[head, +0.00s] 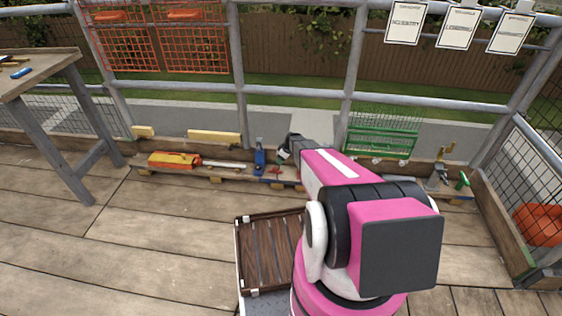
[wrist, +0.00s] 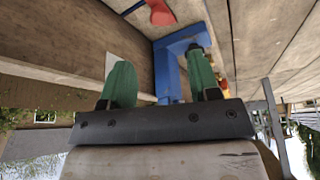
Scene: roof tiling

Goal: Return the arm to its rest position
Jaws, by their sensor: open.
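My gripper shows in the wrist view (wrist: 163,85), with two green fingers spread apart and nothing held between them. A blue tool (wrist: 170,65) lies beyond the fingers in that view, and I cannot tell how far off it is. In the head view my pink and black arm (head: 345,165) reaches forward toward the low shelf by the railing. Its end (head: 284,155) is near the blue tool (head: 259,158). The fingers are too small there to make out clearly.
Orange and grey tools (head: 174,160) lie on the shelf board at left. A green wire basket (head: 381,143) stands at right. A workbench (head: 40,60) is at far left. The left deck is clear.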

